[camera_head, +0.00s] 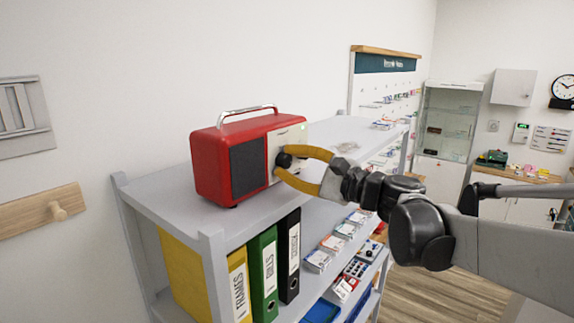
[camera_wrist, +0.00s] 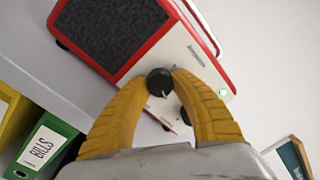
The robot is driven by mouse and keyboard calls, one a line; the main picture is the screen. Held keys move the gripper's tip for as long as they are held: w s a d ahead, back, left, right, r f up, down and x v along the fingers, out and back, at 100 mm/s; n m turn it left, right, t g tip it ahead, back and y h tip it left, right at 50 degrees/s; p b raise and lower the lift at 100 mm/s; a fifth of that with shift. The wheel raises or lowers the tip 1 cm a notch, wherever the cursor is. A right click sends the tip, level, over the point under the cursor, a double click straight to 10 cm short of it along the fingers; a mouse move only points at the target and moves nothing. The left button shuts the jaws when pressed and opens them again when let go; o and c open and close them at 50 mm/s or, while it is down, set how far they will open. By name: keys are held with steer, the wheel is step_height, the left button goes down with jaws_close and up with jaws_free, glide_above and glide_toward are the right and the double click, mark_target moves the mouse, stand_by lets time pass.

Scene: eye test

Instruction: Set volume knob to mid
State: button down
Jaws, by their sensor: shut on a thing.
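A red radio (camera_head: 232,160) with a dark speaker grille, pale control panel and metal handle stands on the grey shelf top. In the wrist view the radio (camera_wrist: 150,54) appears tilted. My gripper (camera_head: 281,161) has its yellow fingers closed around a black round knob (camera_wrist: 160,82) on the panel; the knob also shows in the head view (camera_head: 285,160). A short white mark shows on the knob's face in the wrist view. A second dark knob (camera_wrist: 185,115) is partly hidden behind a finger. The panel lettering is too small to read, so I cannot tell which knob is volume.
The grey shelf (camera_head: 170,203) holds a yellow FRAMES binder (camera_head: 238,287), a green BILLS binder (camera_head: 264,272) and a black binder (camera_head: 289,256) below the radio. Small boxes (camera_head: 318,260) lie right of them.

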steer(key=shift+m, duration=0.9)
steer(key=c, duration=1)
jaws_free()
steer(key=shift+c, duration=0.2)
steer(key=v, duration=1.2)
